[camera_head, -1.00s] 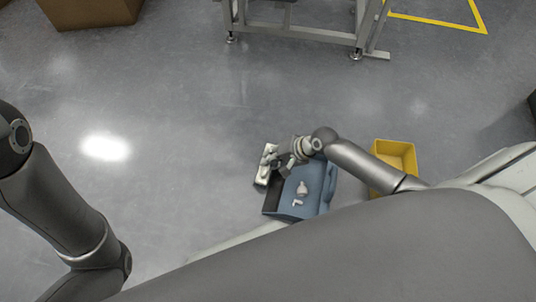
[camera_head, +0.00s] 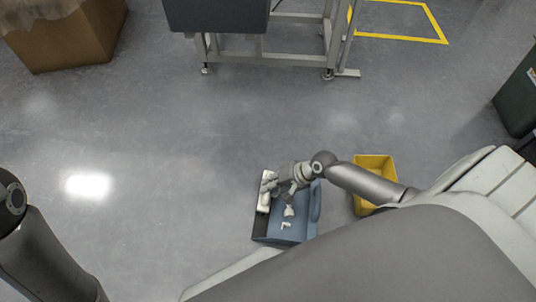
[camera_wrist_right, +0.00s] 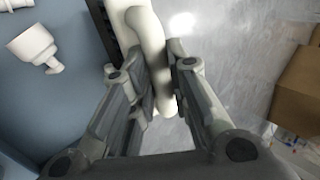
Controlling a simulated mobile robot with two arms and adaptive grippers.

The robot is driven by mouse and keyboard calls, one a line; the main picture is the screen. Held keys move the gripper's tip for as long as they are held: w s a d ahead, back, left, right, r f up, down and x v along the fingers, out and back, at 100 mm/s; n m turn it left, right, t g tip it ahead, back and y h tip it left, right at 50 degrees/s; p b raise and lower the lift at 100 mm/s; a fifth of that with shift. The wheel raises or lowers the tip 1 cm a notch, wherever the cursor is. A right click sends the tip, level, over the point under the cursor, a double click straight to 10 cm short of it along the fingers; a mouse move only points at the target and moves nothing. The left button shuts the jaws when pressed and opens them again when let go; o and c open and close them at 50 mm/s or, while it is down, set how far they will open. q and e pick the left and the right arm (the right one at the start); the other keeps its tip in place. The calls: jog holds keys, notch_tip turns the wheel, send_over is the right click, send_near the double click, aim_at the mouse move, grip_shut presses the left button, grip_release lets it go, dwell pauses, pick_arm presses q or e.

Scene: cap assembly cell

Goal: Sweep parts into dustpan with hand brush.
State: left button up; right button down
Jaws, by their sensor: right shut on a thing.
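The blue dustpan (camera_head: 303,228) lies on the floor at the lower middle of the head view, its dark edge to the left. Two white parts lie in it: a cap-like part (camera_head: 289,211) and a smaller angled piece (camera_head: 286,226). The cream hand brush (camera_head: 265,199) is at the dustpan's left edge; whether it touches is unclear. My right gripper (camera_head: 274,184) is shut on the brush. In the right wrist view the fingers (camera_wrist_right: 152,88) close around the cream handle (camera_wrist_right: 151,40), with a white part (camera_wrist_right: 35,47) on the blue pan. My left gripper is out of view.
A yellow bin (camera_head: 374,164) stands right of the dustpan, close to my right arm. A cardboard box (camera_head: 70,40) is at the back left, a metal-framed table (camera_head: 270,57) at the back, and a dark green bin (camera_head: 520,90) at the right. The floor left of the dustpan is clear.

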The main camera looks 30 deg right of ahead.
jog(key=shift+s+d+r+p, duration=0.15)
jog(key=shift+s+d+p, duration=0.15)
jog(key=shift+s+d, duration=0.6)
jog(key=shift+w+d, duration=0.1)
jog(key=shift+d, duration=0.05)
jog(key=shift+s+d, duration=0.9)
jog(key=shift+d, duration=0.2)
